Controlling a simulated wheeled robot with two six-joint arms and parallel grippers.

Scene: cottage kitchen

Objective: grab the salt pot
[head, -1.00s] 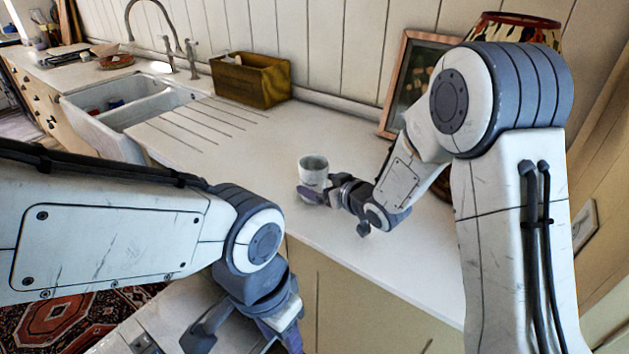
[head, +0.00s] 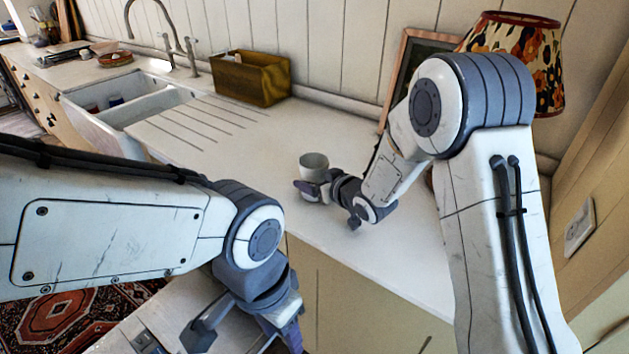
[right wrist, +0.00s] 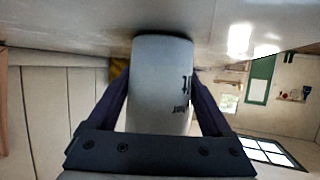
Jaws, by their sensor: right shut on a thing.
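The salt pot, a pale round pot with an open top, (head: 314,165) is over the white worktop in the head view. In the right wrist view the pot (right wrist: 160,85) fills the space between the two fingers and dark lettering shows on its side. My right gripper (head: 312,188) is shut on it, with the fingers on either side of its body. I cannot tell for sure whether its base touches the worktop. My left gripper (head: 245,335) hangs low at the front, away from the pot, with its fingers spread apart and nothing seen between them.
The white worktop (head: 260,150) is clear around the pot. A wooden box (head: 250,78) stands against the wall behind. A double sink (head: 125,110) is at the left. A picture frame (head: 405,60) and a floral lampshade (head: 525,60) stand at the back right, near my right arm.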

